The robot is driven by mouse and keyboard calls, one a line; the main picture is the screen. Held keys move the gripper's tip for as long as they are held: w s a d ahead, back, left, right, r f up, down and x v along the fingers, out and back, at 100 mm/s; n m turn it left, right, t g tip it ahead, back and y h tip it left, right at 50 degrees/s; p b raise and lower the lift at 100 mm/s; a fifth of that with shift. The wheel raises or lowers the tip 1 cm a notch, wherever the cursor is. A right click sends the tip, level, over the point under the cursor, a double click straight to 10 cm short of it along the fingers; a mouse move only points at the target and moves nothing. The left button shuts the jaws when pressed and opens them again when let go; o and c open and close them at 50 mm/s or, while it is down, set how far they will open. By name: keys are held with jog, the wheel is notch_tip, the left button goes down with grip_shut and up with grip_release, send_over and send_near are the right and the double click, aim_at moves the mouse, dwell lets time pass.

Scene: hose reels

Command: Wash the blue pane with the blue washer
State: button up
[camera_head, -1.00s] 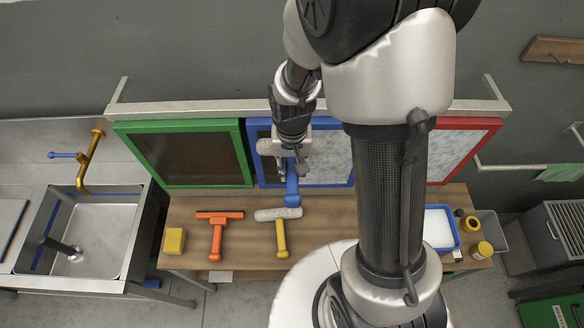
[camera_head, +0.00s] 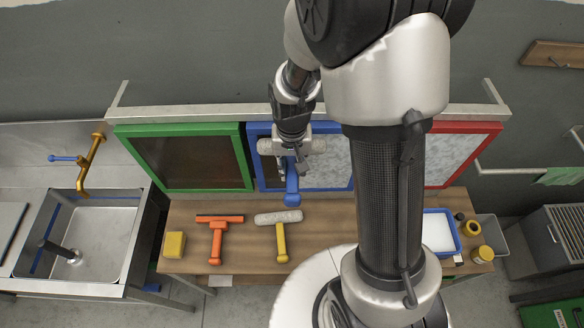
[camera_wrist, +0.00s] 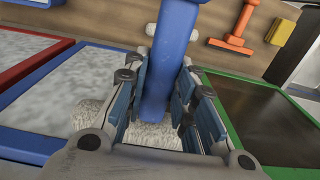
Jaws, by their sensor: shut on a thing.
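The blue pane (camera_head: 331,165) is a blue-framed panel with a whitish, speckled face, standing between the green and red panes. My gripper (camera_head: 291,160) is in front of its left part. It is shut on the handle of the blue washer (camera_head: 292,185), which has a pale fluffy roller head. In the wrist view, the blue handle (camera_wrist: 165,65) runs between my gripper's fingers (camera_wrist: 160,100), and the white fluffy head (camera_wrist: 155,136) lies over the blue pane (camera_wrist: 50,125), near its frame beside the green pane. I cannot tell if the head presses on the pane.
The green pane (camera_head: 190,160) looks dark and the red pane (camera_head: 455,155) whitish. On the wooden table (camera_head: 345,215) lie an orange squeegee (camera_head: 217,240), a yellow washer (camera_head: 281,240) and a yellow sponge (camera_head: 174,245). A blue tray (camera_head: 457,238) is at right, a sink (camera_head: 100,235) at left.

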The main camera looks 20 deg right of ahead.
jog(key=shift+w, duration=0.25)
dwell(0.6)
notch_tip(320, 180, down, 18)
jog(key=b, duration=1.5)
jog(key=shift+r+b, duration=0.15)
jog(key=shift+b, duration=0.15)
dwell(0.3)
notch_tip(320, 180, down, 10)
jog(key=b, duration=0.8)
dwell(0.4)
jog(key=shift+s, duration=0.15)
jog(key=s+a+b, duration=0.1)
jog(key=s+a, duration=0.1)
jog(key=s, duration=0.4)
jog(key=shift+s, duration=0.35)
jog(key=shift+a, duration=0.1)
dwell(0.8)
